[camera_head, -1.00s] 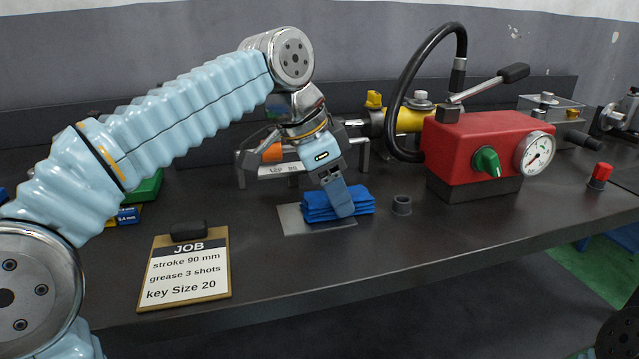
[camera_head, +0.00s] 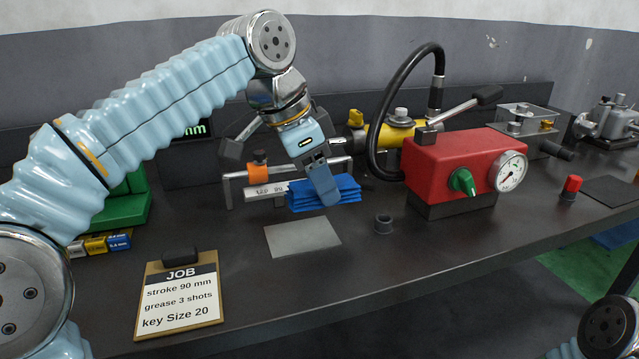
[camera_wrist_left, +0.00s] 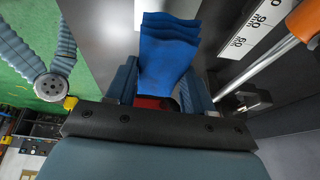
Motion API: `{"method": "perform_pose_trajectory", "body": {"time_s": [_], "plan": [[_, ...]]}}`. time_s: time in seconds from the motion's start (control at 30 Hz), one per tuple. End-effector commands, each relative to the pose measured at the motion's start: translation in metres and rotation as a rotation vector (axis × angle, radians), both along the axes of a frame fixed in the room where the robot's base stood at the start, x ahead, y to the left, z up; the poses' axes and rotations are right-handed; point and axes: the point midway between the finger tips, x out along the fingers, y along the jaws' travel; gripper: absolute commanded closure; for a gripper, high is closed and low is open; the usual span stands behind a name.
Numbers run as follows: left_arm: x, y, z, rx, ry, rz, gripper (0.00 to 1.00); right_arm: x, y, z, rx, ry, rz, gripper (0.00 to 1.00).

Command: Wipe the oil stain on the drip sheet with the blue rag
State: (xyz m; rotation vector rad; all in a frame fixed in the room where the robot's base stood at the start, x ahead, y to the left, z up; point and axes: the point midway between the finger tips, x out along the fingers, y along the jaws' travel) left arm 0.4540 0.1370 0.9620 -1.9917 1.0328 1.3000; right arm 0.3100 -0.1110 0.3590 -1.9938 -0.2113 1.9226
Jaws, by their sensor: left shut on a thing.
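The blue rag (camera_head: 345,190) is a folded blue bundle held above the bench, behind the drip sheet. My left gripper (camera_head: 328,196) is shut on the rag, which also shows between the fingers in the left wrist view (camera_wrist_left: 167,55). The drip sheet (camera_head: 302,237) is a flat grey sheet on the dark bench, fully in sight. No dark stain can be made out on it in the head view. The rag is apart from the sheet. My right gripper is not in view; only a part of my right arm shows at the lower right.
A rail with an orange slider and scale (camera_head: 262,188) stands behind the rag. A small grey cup (camera_head: 383,224) is right of the sheet, before the red pump (camera_head: 450,165) with gauge and hose. The job clipboard (camera_head: 180,297) lies front left. The bench (camera_head: 330,280) before the sheet is clear.

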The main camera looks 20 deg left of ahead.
Motion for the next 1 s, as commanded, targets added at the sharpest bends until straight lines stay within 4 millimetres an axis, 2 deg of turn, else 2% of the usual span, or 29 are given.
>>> {"method": "perform_pose_trajectory", "body": {"time_s": [0.27,0.6,1.0], "plan": [[0.000,0.000,0.002,0.000,0.000,0.000,0.82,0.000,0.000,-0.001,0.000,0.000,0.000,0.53],[0.000,0.000,0.028,0.001,0.001,0.001,0.82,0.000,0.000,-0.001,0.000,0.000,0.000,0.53],[0.000,0.000,0.029,0.001,0.001,0.001,0.82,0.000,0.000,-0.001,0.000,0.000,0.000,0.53]]}}
